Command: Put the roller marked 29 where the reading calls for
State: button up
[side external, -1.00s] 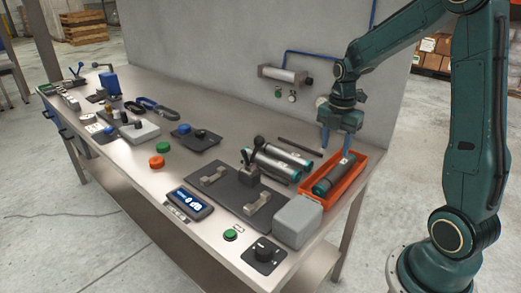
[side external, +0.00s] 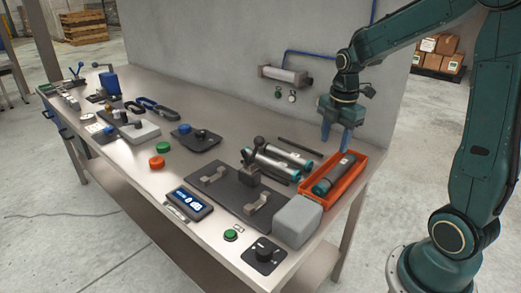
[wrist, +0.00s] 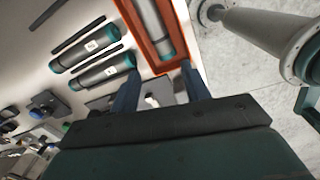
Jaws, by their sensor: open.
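My gripper (side external: 336,148) is open and empty, above the back end of the orange tray (side external: 329,203). A grey roller with teal ends (side external: 333,175) lies in the tray; it also shows in the wrist view (wrist: 154,30), beyond my fingers (wrist: 160,72). Two similar rollers lie side by side on the bench left of the tray, a back one (side external: 288,156) and a front one (side external: 268,166). They carry white labels in the wrist view, too small to read, so I cannot tell which is 29. A display (side external: 188,203) glows with blue-white characters that I cannot read surely.
A dark plate with handles (side external: 230,197) and a grey box (side external: 297,221) stand before the tray. A black rod (side external: 300,146) lies behind the rollers. Green (side external: 163,147) and orange (side external: 157,161) buttons sit mid-bench. A grey wall (side external: 220,60) stands behind.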

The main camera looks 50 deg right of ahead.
jog(key=s+a+r+m+t, duration=0.4)
jog(key=s+a+r+m, duration=0.5)
jog(key=s+a+m, duration=0.5)
jog(key=shift+a+m+t, duration=0.3)
jog(key=shift+m+t, duration=0.1)
jog(key=shift+m, duration=0.4)
jog(key=shift+w+r, duration=0.1)
dwell(0.4)
